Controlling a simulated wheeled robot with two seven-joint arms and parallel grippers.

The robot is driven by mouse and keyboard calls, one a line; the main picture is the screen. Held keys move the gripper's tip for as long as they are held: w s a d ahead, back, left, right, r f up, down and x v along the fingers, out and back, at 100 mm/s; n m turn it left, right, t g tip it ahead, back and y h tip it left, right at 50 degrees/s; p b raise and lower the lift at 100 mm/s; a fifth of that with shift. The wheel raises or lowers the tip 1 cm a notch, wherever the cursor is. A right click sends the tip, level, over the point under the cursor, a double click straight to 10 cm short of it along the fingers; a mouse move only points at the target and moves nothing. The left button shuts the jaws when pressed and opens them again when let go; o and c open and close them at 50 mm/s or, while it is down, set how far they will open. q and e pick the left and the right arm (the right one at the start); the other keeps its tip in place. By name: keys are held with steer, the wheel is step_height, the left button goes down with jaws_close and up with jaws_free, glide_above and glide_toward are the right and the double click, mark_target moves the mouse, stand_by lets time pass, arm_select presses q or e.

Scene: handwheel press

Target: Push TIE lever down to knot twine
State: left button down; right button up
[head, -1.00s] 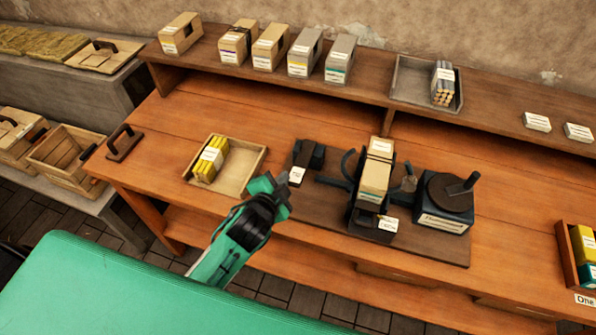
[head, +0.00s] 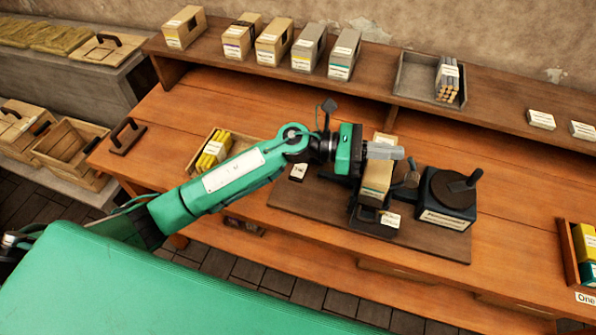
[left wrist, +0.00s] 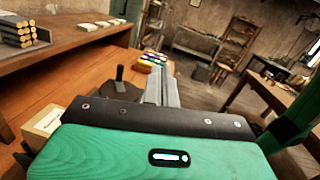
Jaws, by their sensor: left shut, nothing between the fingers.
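My left gripper (head: 385,152) is shut and empty. Its fingers are above the back of the press and overlap the tan block (head: 377,182) held there; I cannot tell whether they touch it. The left wrist view shows the closed fingers (left wrist: 162,88). A small white label (head: 298,172) shows at the left of the press board, its lettering too small to read. The dark part beside it is mostly behind my forearm. A dark paddle-like knob (head: 329,105) stands on a thin stem behind my wrist; I cannot tell if it is the TIE lever. My right gripper is out of view.
A dark round crank unit (head: 448,195) stands on the board's right, with a smaller knob (head: 411,180) beside the block. A tray of yellow bundles (head: 190,168) is partly behind my forearm. The shelf (head: 380,92) holds several boxes. The bench's right middle is clear.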

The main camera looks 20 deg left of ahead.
arm_select(q)
step_height(320, 180, down, 5)
steer(key=a+m+g+y, duration=0.2)
steer(key=m+g+y, duration=0.25)
steer(key=m, duration=0.25)
steer(key=m+y, duration=0.7)
steer(key=y, duration=0.6)
glide_toward(298, 172)
steer(key=shift+w+a+r+h, duration=0.1)
steer(key=shift+a+r+h, duration=0.15)
steer(key=shift+a, duration=0.1)
steer(key=shift+x, duration=3.5)
